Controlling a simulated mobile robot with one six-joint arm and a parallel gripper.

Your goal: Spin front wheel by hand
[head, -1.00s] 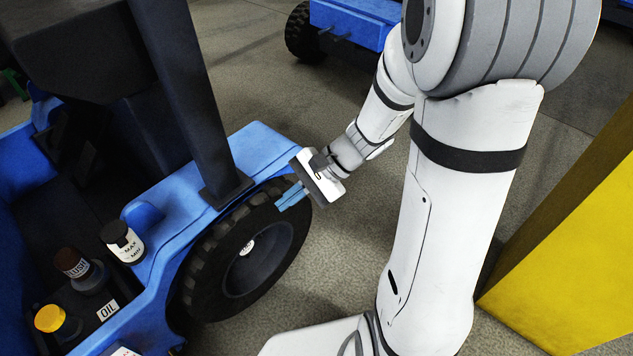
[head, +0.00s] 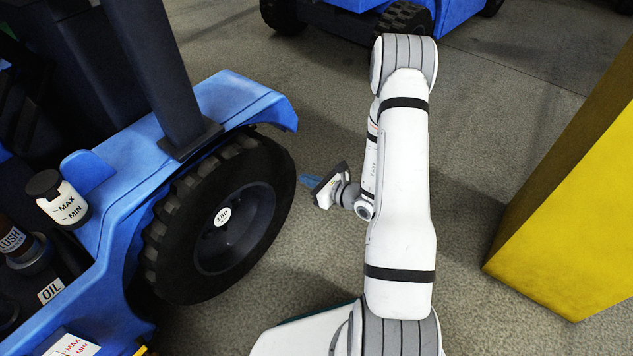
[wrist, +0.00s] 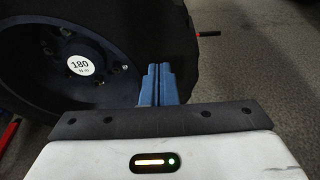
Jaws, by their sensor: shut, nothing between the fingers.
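The front wheel (head: 218,218) of the blue vehicle has a black treaded tyre, a dark rim and a round white "180" label at its hub. In the wrist view the wheel (wrist: 90,50) fills the upper left. My gripper (head: 303,181) has blue fingers, shut together and empty, pointing left toward the tyre's right side. In the wrist view my gripper (wrist: 158,72) has its fingertips overlapping the dark tyre. I cannot tell whether they touch it.
The blue fender (head: 225,105) arches over the wheel. A white MAX/MIN bottle (head: 66,208) stands on the vehicle at left. A yellow block (head: 575,225) stands at right. Another blue vehicle (head: 455,12) is at the back. Grey floor lies open between.

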